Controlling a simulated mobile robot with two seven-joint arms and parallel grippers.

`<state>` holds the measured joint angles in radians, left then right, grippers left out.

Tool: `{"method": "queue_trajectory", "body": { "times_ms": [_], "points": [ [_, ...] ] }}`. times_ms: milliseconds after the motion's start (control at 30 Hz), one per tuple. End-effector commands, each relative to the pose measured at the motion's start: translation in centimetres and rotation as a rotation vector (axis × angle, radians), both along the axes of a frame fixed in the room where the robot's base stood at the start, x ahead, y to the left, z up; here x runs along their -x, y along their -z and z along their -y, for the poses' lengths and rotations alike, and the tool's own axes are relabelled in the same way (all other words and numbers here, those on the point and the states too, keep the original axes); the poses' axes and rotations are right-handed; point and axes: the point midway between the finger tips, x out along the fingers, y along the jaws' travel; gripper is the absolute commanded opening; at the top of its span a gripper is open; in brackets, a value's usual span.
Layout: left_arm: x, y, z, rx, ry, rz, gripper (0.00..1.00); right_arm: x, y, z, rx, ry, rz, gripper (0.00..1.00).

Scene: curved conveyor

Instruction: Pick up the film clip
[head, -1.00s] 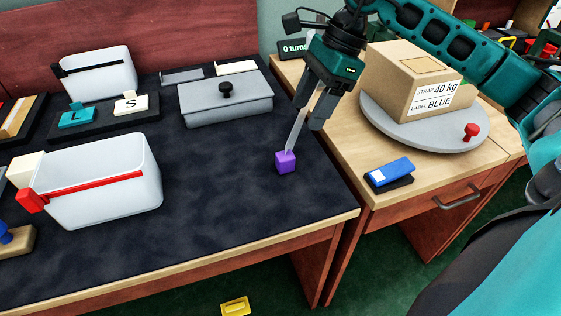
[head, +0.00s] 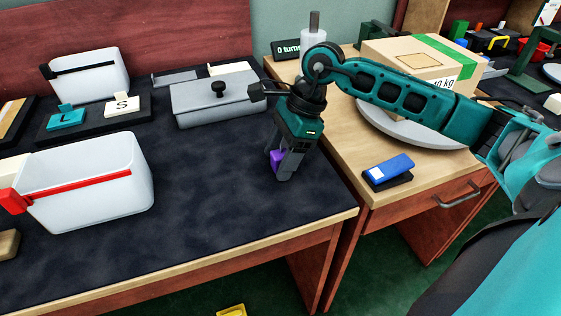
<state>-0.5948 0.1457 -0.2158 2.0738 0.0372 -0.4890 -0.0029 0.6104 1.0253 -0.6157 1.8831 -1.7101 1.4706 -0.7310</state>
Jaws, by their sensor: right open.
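Nothing in view is clearly marked as the film clip; the small purple block (head: 276,158) on the dark table top is the thing at my right gripper. My right gripper (head: 282,174) points down over it, with its fingers low near the table. The jaws are open, and the block shows at their left side, partly hidden by the fingers. I cannot tell whether a finger touches it. My left gripper is not in view.
A grey lidded box (head: 222,103) stands behind left of the gripper. A white bin with a red bar (head: 100,190) is at left. On the wooden bench at right are a blue-and-black item (head: 388,168) and a carton (head: 410,60) on a turntable. The table front is clear.

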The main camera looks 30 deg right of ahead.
Motion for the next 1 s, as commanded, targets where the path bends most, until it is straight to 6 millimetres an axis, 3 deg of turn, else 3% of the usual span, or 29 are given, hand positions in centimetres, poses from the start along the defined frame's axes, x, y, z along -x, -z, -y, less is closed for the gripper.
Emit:
{"method": "queue_trajectory", "body": {
  "times_ms": [167,733,1000],
  "points": [
    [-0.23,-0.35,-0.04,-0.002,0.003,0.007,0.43,-0.02,-0.06,0.03,0.000,0.001,0.001,0.61],
    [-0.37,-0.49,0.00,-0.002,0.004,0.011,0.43,-0.02,-0.09,0.04,0.001,0.000,0.001,0.07],
    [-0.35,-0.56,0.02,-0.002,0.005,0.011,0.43,-0.04,-0.27,0.06,0.000,0.001,0.002,0.06]
  ]
}}
